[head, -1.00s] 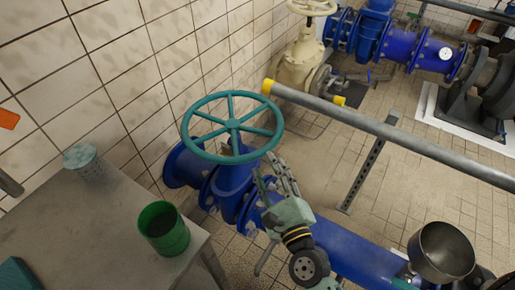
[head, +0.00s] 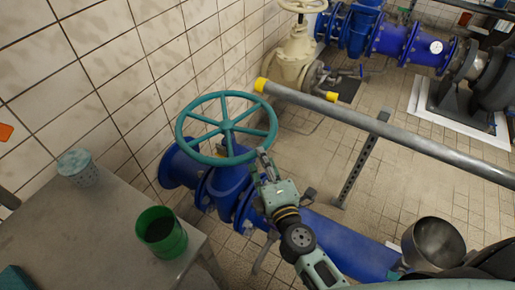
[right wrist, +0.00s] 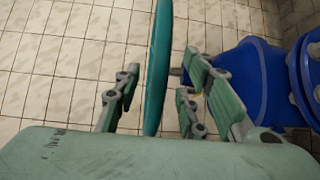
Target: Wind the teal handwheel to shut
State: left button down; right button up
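The teal handwheel (head: 227,126) lies tilted on top of the blue valve (head: 228,185), left of the picture's middle in the head view. My right gripper (head: 264,162) is at the wheel's near right rim. In the right wrist view the wheel's rim (right wrist: 160,45) shows nearly edge-on, between the fingers of my right gripper (right wrist: 163,80). The fingers stand apart on either side, with a gap to the rim on both sides. The gripper is open and holds nothing. My left gripper is not in view.
A grey table (head: 105,222) at the lower left bears a green can (head: 170,246) and a speckled teal pot (head: 80,168). A grey pipe with yellow ends (head: 400,134) crosses right of the wheel. A metal bowl (head: 436,246) stands lower right. The tiled wall is close behind the wheel.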

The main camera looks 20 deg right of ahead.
jog(key=shift+w+a+f+p, duration=0.15)
jog(key=shift+w+p, duration=0.2)
jog(key=shift+w, duration=1.8)
jog(key=shift+c, duration=0.3)
grip_shut()
